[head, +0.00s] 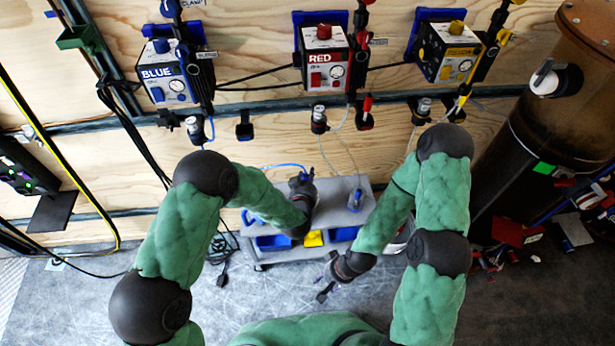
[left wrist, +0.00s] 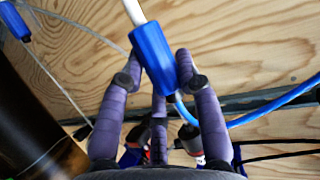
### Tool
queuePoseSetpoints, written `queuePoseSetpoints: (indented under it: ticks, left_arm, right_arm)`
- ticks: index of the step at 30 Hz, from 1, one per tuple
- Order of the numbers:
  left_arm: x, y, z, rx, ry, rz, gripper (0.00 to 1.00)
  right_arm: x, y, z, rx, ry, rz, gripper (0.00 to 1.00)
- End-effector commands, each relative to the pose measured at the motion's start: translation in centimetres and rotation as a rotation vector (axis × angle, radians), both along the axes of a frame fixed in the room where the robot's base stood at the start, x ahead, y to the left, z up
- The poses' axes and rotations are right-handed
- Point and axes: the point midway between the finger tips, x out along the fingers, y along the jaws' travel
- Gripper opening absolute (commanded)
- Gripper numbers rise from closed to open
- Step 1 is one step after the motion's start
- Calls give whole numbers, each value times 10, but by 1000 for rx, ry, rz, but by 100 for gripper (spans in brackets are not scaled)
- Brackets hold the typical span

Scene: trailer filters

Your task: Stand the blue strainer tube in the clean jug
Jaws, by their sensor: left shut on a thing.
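In the left wrist view my left gripper (left wrist: 155,65) has its purple fingers closed around the blue strainer tube (left wrist: 153,58), a blue cylinder with a white stem at the top and a blue hose at its lower end. In the head view my left gripper (head: 303,181) is over the grey cart, at the end of a thin blue hose (head: 284,166); the strainer itself is hard to make out there. My right gripper (head: 326,291) is low, in front of the cart; its finger opening is unclear. I cannot clearly identify the clean jug; a white rim (head: 402,236) shows partly behind my right arm.
The grey cart (head: 338,186) holds blue bins (head: 272,242) and a yellow one (head: 313,239). Another blue strainer (head: 355,200) hangs on a clear hose over it. Blue (head: 166,72), red (head: 324,57) and yellow (head: 447,52) pump boxes are on the wooden wall. A dark tank stands right.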

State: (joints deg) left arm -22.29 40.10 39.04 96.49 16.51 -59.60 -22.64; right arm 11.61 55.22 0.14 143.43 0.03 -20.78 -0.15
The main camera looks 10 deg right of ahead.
Motion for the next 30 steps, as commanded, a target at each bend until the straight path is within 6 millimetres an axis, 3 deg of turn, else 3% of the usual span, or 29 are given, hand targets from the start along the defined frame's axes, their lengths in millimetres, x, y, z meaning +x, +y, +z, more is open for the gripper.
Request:
queuePoseSetpoints:
  ticks: [25,26,28,30]
  left_arm:
    - [0,0,-11,0,0,1,0]
    - [0,0,-11,0,-1,1,39]
    - [0,0,-10,0,-1,1,59]
    - [0,0,-11,0,-1,1,61]
  right_arm:
    - [0,0,0,0,0,0,40]
    - [0,0,0,0,0,0,40]
    - [0,0,0,0,0,0,40]
    - [0,0,0,0,0,0,40]
